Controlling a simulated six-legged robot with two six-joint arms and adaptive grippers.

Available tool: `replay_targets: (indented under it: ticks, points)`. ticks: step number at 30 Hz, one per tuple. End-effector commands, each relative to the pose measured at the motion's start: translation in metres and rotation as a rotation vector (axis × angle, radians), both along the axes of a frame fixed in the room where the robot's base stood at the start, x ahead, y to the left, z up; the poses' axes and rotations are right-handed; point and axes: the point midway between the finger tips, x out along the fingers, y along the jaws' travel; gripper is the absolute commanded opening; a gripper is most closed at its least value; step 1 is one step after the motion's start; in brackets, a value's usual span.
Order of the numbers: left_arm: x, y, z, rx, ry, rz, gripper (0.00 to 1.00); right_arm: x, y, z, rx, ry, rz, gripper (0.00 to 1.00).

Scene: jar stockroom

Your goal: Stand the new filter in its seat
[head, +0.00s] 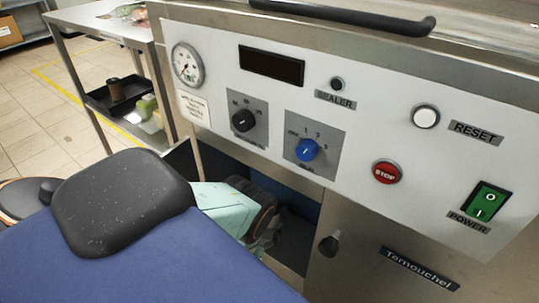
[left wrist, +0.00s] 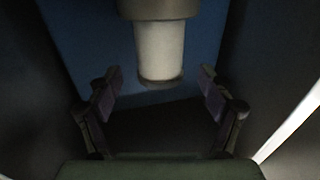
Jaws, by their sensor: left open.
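A white cylinder (left wrist: 160,52), which looks like a filter, shows at the top middle of the left wrist view. Its upper end meets a grey collar (left wrist: 158,9), and a darker band rings its lower end. I cannot tell whether it is the new filter, or whether the collar is its seat. My left gripper (left wrist: 160,84) is open, its two fingers apart on either side of the cylinder's lower end, with no visible contact. In the head view my left arm reaches into the dark opening under the control panel, and its fingers are hidden there. My right gripper is not in view.
The machine's control panel (head: 350,125) with knobs and buttons overhangs the opening (head: 295,200). A grey door (head: 365,255) bounds it on the right. Blue and dark walls enclose the left wrist view. A side table (head: 95,22) holds a black tray (head: 100,103) on its lower shelf.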

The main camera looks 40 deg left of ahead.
Motion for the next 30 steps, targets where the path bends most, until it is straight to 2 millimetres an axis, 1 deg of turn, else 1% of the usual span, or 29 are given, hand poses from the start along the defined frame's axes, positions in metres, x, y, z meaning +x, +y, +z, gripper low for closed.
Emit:
replay_targets:
  ticks: [1, 6, 12, 30]
  points:
    - [-0.011, -0.004, 0.001, -0.001, 0.004, -0.001, 0.8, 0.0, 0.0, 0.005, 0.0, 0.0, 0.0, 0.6]
    - [-0.038, -0.014, 0.001, -0.001, 0.003, -0.001, 0.8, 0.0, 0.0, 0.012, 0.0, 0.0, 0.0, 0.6]
    - [-0.053, -0.019, 0.001, 0.0, 0.001, 0.001, 0.8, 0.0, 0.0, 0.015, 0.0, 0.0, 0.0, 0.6]
    - [-0.055, -0.02, 0.0, 0.0, -0.001, 0.0, 0.8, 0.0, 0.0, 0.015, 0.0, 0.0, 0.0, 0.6]
